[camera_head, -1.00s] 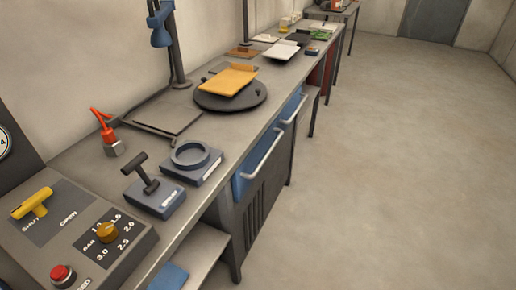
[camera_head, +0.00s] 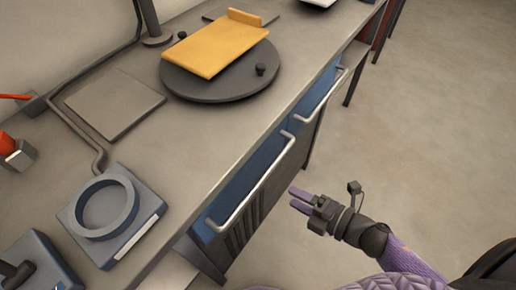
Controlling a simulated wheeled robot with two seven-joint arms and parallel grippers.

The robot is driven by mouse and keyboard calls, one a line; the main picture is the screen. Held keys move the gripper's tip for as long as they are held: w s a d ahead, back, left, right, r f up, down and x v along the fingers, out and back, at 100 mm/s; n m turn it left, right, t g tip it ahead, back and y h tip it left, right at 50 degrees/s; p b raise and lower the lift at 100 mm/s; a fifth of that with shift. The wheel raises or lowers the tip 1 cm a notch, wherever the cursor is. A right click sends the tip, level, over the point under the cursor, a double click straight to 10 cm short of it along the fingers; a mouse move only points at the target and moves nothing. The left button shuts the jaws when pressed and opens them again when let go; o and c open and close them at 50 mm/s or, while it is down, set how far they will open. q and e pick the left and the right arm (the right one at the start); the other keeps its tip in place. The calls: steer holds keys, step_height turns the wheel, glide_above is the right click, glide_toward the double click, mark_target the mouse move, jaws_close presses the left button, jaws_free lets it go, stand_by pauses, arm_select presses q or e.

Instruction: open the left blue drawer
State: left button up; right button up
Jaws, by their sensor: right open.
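The blue drawer nearer the bottom of the picture, the left one (camera_head: 238,186), is set in the bench front under the worktop and looks closed. Its light bar handle (camera_head: 252,197) runs along its front. A second blue drawer (camera_head: 318,88) with a like handle (camera_head: 328,98) is farther along the bench. My right gripper (camera_head: 294,200) is open and empty, to the right of the near drawer's handle and apart from it, over the floor side. My left gripper is not in view.
On the grey worktop (camera_head: 195,135) are a round dark turntable (camera_head: 215,88) with a yellow plate (camera_head: 213,45), a flat grey pad (camera_head: 115,103), and a block with a ring (camera_head: 104,207). Open floor (camera_head: 440,110) lies to the right.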

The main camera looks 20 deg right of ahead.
mark_target(261, 178)
steer(key=x, duration=0.3)
steer(key=b+x, duration=0.1)
steer(key=x, duration=0.6)
steer(key=shift+a+r+b, duration=0.2)
steer(key=shift+r+b, duration=0.05)
steer(key=shift+b, duration=0.15)
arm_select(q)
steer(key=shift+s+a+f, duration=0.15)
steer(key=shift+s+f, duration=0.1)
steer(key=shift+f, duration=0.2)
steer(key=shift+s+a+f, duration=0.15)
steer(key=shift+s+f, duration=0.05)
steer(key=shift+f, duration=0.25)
arm_select(e)
jaws_close()
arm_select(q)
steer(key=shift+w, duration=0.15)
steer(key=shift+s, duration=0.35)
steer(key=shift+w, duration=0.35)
